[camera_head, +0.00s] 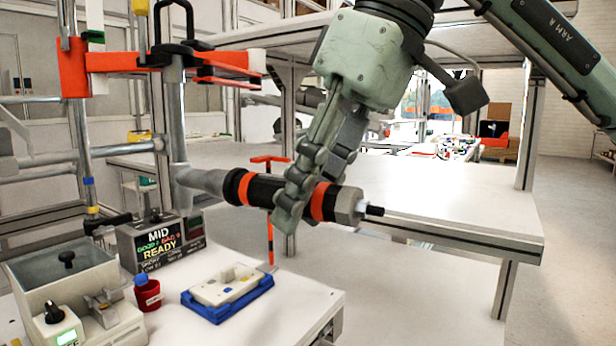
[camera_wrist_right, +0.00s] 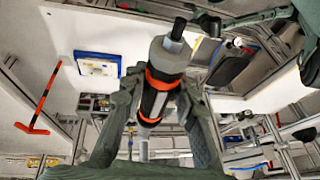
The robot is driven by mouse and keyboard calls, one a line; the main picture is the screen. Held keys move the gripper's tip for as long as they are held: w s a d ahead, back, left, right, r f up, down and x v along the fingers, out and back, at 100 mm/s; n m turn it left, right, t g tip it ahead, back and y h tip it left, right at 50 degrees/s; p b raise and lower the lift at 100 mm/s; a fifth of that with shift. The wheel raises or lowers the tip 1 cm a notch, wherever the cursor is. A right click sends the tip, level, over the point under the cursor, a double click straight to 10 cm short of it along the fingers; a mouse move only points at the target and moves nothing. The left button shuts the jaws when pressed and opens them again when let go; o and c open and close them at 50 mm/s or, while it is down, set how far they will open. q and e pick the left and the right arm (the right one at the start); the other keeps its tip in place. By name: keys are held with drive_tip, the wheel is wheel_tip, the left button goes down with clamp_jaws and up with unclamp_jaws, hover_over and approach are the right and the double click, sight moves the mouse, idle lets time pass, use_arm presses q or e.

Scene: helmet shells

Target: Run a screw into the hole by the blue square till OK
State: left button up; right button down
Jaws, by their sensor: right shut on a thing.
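My right gripper (camera_head: 300,190) is shut around the black and orange barrel of a screwdriver (camera_head: 258,188). The screwdriver lies nearly level above the table, its dark bit end pointing right. In the right wrist view the screwdriver (camera_wrist_right: 158,92) sits between the fingers of my right gripper (camera_wrist_right: 160,105). A pale part (camera_head: 225,285) rests in a blue tray (camera_head: 222,308) on the table below; I cannot make out the blue square or its hole. A display box (camera_head: 160,240) reads MID and READY. My left gripper is not in view. I cannot tell whether a screw is on the bit.
A grey box with a black knob (camera_head: 62,285) stands at the left of the table (camera_head: 290,305). A red cup (camera_head: 147,293) with a blue top stands beside it. An orange T-shaped stand (camera_head: 269,215) is behind. A large white table (camera_head: 440,195) lies to the right.

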sight(231, 195)
idle(0.3)
drive_tip(key=a, duration=0.4)
drive_tip(key=w+a+p, duration=0.1)
drive_tip(key=a, duration=0.1)
drive_tip(key=shift+a, duration=0.55)
drive_tip(key=w+a, duration=0.1)
drive_tip(key=a, duration=0.6)
